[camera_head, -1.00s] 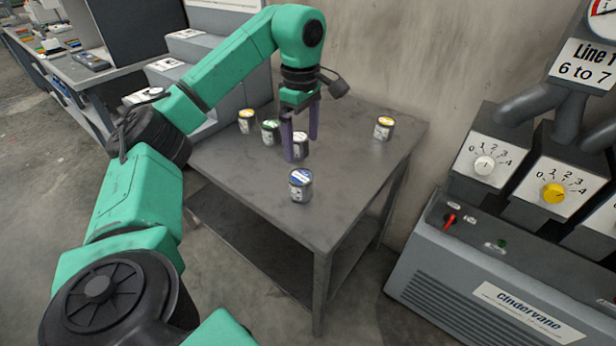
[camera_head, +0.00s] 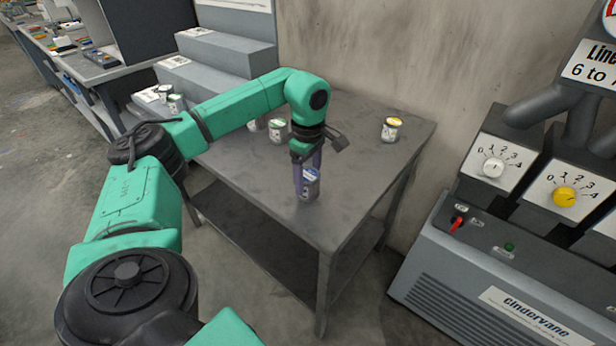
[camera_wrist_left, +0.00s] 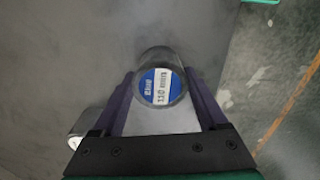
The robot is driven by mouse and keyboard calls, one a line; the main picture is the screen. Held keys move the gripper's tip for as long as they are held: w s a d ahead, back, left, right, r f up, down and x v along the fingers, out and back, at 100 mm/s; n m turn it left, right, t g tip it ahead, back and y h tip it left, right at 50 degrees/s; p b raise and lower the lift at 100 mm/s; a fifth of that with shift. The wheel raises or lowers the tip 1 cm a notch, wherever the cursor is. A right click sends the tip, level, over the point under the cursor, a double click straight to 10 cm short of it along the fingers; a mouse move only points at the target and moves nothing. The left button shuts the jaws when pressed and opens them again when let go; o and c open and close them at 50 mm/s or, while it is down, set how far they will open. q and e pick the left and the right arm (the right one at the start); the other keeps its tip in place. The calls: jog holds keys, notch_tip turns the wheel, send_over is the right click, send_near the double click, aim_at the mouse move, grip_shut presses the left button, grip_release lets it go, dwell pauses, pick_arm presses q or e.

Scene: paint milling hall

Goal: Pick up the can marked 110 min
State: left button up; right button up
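The can marked 110 min (camera_wrist_left: 161,86) has a blue and white lid label, readable in the left wrist view. It stands upright near the front of the grey metal table (camera_head: 250,184), and its blue top also shows in the head view (camera_head: 311,178). My left gripper (camera_head: 307,180) points down over it, with its purple fingers on either side of the can. In the left wrist view the fingers (camera_wrist_left: 160,78) look open, with the can between their tips. Whether they touch its sides is hard to tell. My right gripper is in neither view.
A yellow-topped can (camera_head: 391,130) stands at the table's back right. A green-topped can (camera_head: 278,130) stands further back, beside another partly hidden by my arm. Grey steps (camera_head: 225,55) with cans are behind left; a machine with dials (camera_head: 480,270) is at right.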

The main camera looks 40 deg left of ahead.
pick_arm(q)
jog(key=shift+c, duration=1.2)
jog(key=shift+r, duration=0.15)
jog(key=shift+w+r, duration=0.1)
jog(key=shift+r, duration=0.2)
notch_tip(320, 180, up, 10)
jog(key=p, duration=0.1)
notch_tip(320, 180, up, 9)
jog(key=p, duration=0.6)
send_over(308, 175)
jog(key=shift+r, duration=0.15)
